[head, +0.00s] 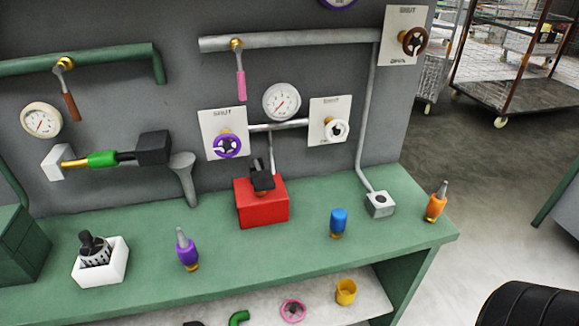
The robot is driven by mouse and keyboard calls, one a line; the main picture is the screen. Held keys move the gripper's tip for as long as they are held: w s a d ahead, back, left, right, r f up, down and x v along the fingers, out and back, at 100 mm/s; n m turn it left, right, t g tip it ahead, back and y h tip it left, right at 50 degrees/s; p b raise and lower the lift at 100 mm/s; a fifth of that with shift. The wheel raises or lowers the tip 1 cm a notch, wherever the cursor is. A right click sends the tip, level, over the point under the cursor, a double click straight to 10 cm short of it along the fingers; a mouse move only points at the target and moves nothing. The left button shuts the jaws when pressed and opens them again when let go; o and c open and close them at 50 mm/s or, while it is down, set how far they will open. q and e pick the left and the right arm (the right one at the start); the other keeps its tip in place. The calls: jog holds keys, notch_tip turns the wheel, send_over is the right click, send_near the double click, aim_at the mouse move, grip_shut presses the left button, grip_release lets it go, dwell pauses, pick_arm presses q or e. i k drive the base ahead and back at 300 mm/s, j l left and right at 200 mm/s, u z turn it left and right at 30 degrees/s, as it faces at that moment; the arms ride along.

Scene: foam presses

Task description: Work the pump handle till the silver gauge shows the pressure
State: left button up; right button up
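The silver gauge (282,101) is a round white dial on the grey wall panel, near the middle of the head view. Its needle is thin, and the reading is too small to make out. Below it, a red box (263,203) stands on the green bench, with a black part (262,178) on top that may be the pump handle; I cannot tell for sure. A thin grey pipe (271,150) runs from the pipe under the gauge down behind the black part. Neither of my grippers is in view.
A cream gauge (41,120) is at left. Purple (187,250), blue (338,222) and orange (437,202) bottle-like items and a white container (101,264) stand on the bench (250,262).

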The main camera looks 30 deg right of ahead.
aim_at(263, 180)
jog(key=z, duration=0.9)
